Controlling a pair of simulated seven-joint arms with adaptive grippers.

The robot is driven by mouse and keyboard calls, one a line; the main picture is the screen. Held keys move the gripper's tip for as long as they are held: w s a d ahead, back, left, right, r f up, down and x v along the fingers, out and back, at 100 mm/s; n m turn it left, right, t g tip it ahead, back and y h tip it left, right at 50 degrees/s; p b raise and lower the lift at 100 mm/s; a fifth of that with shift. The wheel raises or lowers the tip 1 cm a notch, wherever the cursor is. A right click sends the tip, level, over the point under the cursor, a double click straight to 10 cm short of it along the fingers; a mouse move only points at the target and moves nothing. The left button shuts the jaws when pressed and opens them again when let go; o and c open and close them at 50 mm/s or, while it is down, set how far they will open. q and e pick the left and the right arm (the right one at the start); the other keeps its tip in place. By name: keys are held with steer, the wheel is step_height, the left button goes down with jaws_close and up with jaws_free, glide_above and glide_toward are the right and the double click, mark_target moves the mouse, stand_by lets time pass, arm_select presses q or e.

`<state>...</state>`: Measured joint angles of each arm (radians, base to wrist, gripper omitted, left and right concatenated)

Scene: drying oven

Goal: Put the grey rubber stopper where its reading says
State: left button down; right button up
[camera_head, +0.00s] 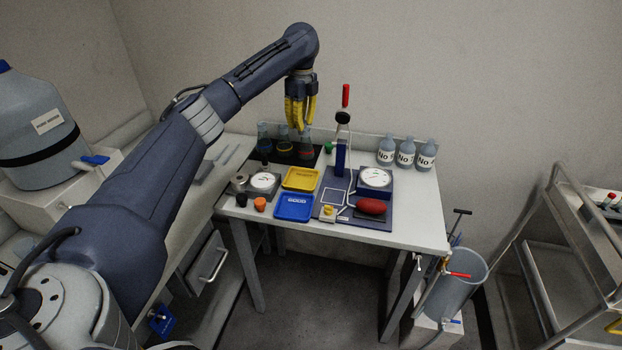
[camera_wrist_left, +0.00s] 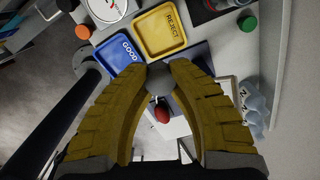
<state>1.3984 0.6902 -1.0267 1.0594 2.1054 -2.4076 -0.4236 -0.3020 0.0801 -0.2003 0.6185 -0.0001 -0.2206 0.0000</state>
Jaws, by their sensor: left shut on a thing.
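My left gripper (camera_head: 299,125) is raised over the back of the white table; in the wrist view its yellow fingers (camera_wrist_left: 159,72) are shut on the grey rubber stopper (camera_wrist_left: 158,80). The stopper cannot be made out in the head view. A yellow tray (camera_head: 300,179), marked REJECT in the wrist view (camera_wrist_left: 160,32), lies behind a blue tray (camera_head: 294,207), marked GOOD there (camera_wrist_left: 118,53). A round white dial (camera_head: 263,182) stands left of the trays and another (camera_head: 375,177) stands right. Their readings are too small to tell. My right gripper is not in view.
An orange stopper (camera_head: 260,204), a black one (camera_head: 241,200) and a green one (camera_head: 329,148) stand on the table. Flasks (camera_head: 284,147) stand at the back.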

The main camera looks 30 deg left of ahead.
arm_select(q)
step_height(320, 180, down, 19)
steer(key=shift+a+f, duration=0.1)
steer(key=shift+f, duration=0.1)
stand_by(0.5)
steer(key=c, duration=1.3)
jaws_free()
steer(key=shift+f, duration=0.1)
steer(key=shift+o, duration=0.2)
step_height(320, 180, up, 12)
steer(key=shift+d, duration=0.25)
